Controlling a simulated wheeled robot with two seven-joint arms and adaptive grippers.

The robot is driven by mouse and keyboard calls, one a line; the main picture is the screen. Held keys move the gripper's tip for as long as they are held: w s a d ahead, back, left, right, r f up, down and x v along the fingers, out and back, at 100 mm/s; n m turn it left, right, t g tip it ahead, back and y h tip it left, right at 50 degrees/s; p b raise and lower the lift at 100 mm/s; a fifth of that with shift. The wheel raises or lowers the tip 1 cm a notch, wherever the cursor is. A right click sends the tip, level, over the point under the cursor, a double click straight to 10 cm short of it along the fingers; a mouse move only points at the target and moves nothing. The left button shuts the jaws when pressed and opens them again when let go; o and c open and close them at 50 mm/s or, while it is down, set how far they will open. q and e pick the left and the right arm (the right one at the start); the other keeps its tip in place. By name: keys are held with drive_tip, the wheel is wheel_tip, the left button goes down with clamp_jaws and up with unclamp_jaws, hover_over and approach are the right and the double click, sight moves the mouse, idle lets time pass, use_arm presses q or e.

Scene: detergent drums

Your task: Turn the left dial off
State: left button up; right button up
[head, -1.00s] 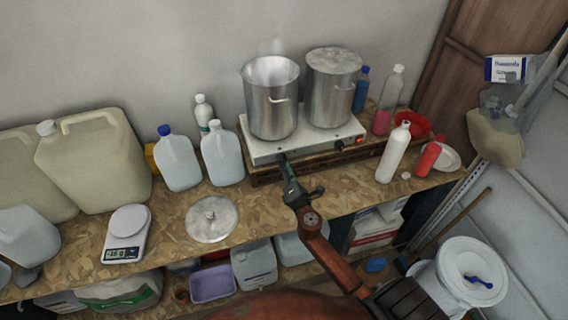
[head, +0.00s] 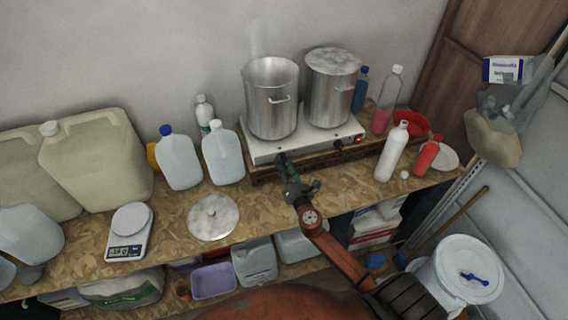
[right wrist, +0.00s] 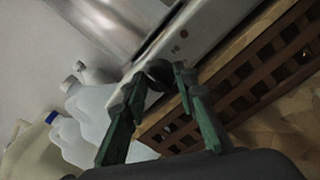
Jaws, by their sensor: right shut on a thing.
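The white hot plate (head: 320,143) stands on a slatted wooden riser at the back of the bench, and its front panel also shows in the right wrist view (right wrist: 208,28). My right gripper (head: 282,160) is at the left part of that front panel. In the right wrist view its green fingers (right wrist: 160,74) are shut on the dark left dial (right wrist: 159,71), one finger on each side. In the head view the gripper hides this dial. Which way the dial points cannot be made out. My left gripper is not in view.
A steaming open pot (head: 271,105) and a lidded pot (head: 331,90) stand on the hot plate. A red switch (head: 358,140) sits at its right. Jugs (head: 222,155) stand left; a white bottle (head: 392,152) stands right. A round lid (head: 213,217) lies on the bench.

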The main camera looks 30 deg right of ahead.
drive_tip(key=o, duration=1.2)
drive_tip(key=shift+c, duration=0.2)
drive_tip(key=shift+s, duration=0.1)
drive_tip(key=s+a, duration=0.2)
drive_tip(key=s, duration=0.9)
drive_tip(key=shift+s+a+f, duration=0.2)
drive_tip(key=shift+s+f, duration=0.05)
drive_tip(key=shift+s, duration=0.05)
